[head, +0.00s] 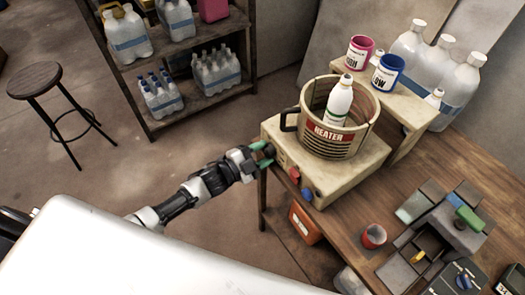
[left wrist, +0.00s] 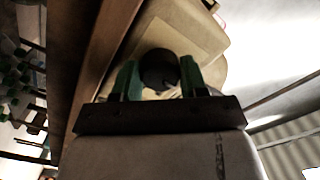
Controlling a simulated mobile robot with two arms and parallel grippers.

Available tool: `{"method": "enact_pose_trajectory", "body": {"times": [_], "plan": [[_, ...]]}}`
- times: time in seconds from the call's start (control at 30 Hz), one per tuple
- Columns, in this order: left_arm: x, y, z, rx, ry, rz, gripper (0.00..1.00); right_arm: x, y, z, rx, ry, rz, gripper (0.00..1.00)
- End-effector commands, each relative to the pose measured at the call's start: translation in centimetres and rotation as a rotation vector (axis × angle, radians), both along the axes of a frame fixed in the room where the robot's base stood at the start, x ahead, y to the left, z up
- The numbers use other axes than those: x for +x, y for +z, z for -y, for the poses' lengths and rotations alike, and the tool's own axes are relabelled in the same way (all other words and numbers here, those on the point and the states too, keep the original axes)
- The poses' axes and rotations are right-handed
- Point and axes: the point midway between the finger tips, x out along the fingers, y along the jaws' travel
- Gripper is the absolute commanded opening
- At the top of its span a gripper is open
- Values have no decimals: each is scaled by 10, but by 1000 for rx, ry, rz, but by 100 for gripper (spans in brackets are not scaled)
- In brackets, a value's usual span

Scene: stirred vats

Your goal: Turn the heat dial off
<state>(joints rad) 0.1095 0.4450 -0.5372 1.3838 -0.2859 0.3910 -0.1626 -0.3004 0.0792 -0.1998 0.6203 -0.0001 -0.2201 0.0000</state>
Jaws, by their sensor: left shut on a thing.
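The heater unit (head: 345,170) is a cream box on the wooden table, with a round vat (head: 318,137) labelled HEATER on top. A white bottle (head: 338,100) stands in the vat. The dark heat dial (left wrist: 158,69) is a round knob on the unit's front face. My left gripper (head: 264,153) is at the left end of that face, its green fingers on either side of the dial and shut on it. In the left wrist view the dial sits between the fingertips. Its marking cannot be read. My right gripper is not in view.
A red knob (head: 294,173) and a blue knob (head: 307,194) are on the same face. A red cup (head: 374,236) and a grey tray stand on the table at right. A raised shelf holds a pink can (head: 359,52) and a blue can (head: 387,72). A stool (head: 45,84) stands on open floor.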

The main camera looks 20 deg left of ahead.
Motion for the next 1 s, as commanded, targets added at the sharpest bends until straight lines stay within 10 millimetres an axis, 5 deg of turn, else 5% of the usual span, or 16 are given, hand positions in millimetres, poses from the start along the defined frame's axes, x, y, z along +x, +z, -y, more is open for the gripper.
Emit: {"method": "enact_pose_trajectory", "body": {"times": [0.77, 0.8, 0.93, 1.0], "plan": [[-1, -2, 0, -78, 0, -64, 19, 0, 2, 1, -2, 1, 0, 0], [-1, -2, 0, -78, 0, -64, 49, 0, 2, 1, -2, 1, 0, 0], [-1, -1, 0, -78, 0, -63, 69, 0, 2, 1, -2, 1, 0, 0], [0, -1, 0, -77, 0, -62, 69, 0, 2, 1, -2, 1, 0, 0]]}}
